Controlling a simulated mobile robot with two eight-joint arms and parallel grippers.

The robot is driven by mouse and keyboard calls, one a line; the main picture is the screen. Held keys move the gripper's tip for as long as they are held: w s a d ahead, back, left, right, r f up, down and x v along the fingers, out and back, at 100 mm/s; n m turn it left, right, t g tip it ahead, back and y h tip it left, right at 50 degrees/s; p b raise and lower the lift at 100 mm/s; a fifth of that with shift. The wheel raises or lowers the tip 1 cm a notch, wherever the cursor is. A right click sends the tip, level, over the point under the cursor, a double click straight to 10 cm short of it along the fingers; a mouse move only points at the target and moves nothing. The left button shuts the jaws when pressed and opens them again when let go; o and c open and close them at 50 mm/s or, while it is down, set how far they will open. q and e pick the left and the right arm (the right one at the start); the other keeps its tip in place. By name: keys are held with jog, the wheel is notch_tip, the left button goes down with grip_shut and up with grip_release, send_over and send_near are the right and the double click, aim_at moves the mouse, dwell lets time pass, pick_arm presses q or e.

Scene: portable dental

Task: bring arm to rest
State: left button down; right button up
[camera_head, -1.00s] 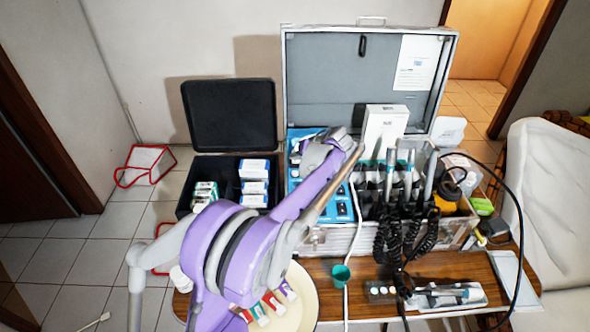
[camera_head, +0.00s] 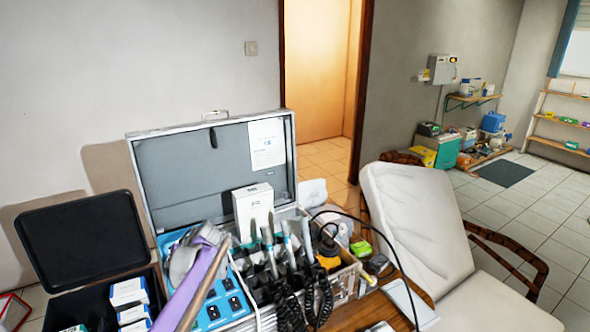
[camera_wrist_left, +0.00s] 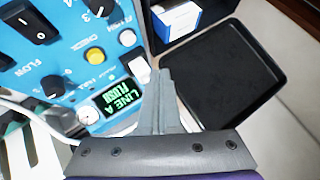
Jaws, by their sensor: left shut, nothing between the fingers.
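My left gripper (camera_wrist_left: 160,95) shows in the left wrist view with its grey fingers together and nothing between them. It is over the blue control panel (camera_wrist_left: 75,55) of the dental case, near a small green display (camera_wrist_left: 120,97). In the head view the left gripper (camera_head: 181,262) is partly hidden by my purple arm, in front of the panel (camera_head: 226,300). The open dental case (camera_head: 213,165) stands with its lid up behind the arm. My right gripper is not in view.
A black case (camera_head: 80,240) with its lid up holds white boxes (camera_head: 128,292) at the left. Handpieces with coiled black cords (camera_head: 318,292) fill the dental case's right side. A white chair (camera_head: 425,225) stands at the right. An open doorway (camera_head: 318,80) is behind.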

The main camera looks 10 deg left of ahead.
pick_arm(q)
jog(key=s+d+f+m+t+h, duration=0.1)
jog(key=s+d+f+m+h, duration=0.2)
jog(key=s+d, duration=1)
jog(key=s+d+f+m+t+h, duration=0.1)
jog(key=s+d+f+m+h, duration=0.2)
jog(key=s+d, duration=1.1)
jog(key=s+f+h, duration=0.1)
jog(key=s+h, duration=0.2)
jog(key=shift+d+f+t, duration=0.2)
jog(key=shift+f+t, duration=0.2)
